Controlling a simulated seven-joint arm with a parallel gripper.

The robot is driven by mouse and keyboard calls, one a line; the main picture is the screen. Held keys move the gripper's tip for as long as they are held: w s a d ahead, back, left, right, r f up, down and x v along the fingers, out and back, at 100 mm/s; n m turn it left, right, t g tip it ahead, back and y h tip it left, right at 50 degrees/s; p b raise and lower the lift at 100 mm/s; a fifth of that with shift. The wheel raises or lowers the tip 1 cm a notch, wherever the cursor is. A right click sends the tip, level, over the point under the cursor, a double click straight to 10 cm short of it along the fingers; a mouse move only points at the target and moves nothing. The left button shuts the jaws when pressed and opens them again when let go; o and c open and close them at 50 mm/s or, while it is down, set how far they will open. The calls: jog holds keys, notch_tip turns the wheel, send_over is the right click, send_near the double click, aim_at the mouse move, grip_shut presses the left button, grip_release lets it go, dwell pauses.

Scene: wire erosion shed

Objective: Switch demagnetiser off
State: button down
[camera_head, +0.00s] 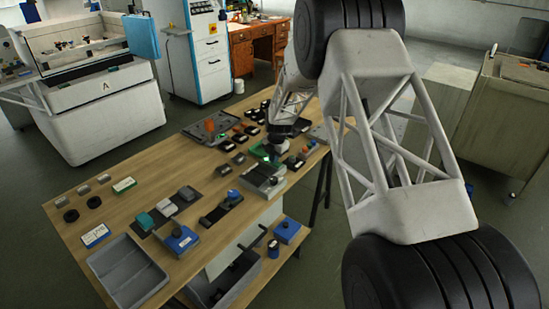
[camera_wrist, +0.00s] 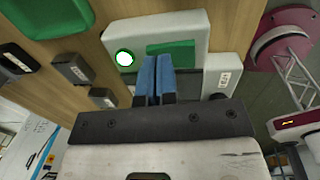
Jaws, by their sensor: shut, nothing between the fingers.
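In the wrist view a pale grey box (camera_wrist: 190,27) with a green panel (camera_wrist: 170,47) and a round, white-lit button ringed in green (camera_wrist: 124,58) lies on the wooden bench. It looks like the demagnetiser, but I cannot read a name on it. My gripper (camera_wrist: 157,60) has its two blue fingers together, with nothing between them. The fingertips are over the near edge of the green panel, right of the lit button; I cannot tell whether they touch. In the head view my gripper (camera_head: 277,143) is low over the green-topped unit (camera_head: 262,152) and partly hides it.
Small dark labelled blocks (camera_wrist: 72,68) stand left of the box, and a pale labelled block (camera_wrist: 222,74) stands close on its right. On the bench (camera_head: 130,210) are a grey tray (camera_head: 128,272), a blue-based unit (camera_head: 180,240) and several small parts. Bare wood shows between them.

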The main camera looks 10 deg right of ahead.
jog(key=shift+s+f, duration=0.1)
jog(key=shift+f, duration=0.1)
jog(key=shift+s+d, duration=0.1)
jog(key=shift+d, duration=0.05)
jog(key=shift+s+d+r, duration=0.15)
jog(key=shift+s+d, duration=0.25)
jog(key=shift+r, duration=0.25)
dwell(0.4)
notch_tip(320, 180, up, 14)
jog(key=s+d, duration=0.1)
jog(key=shift+s+d+f, duration=0.15)
jog(key=shift+d+f, duration=0.05)
jog(key=shift+f, duration=0.05)
dwell(0.3)
jog(key=shift+a, duration=0.1)
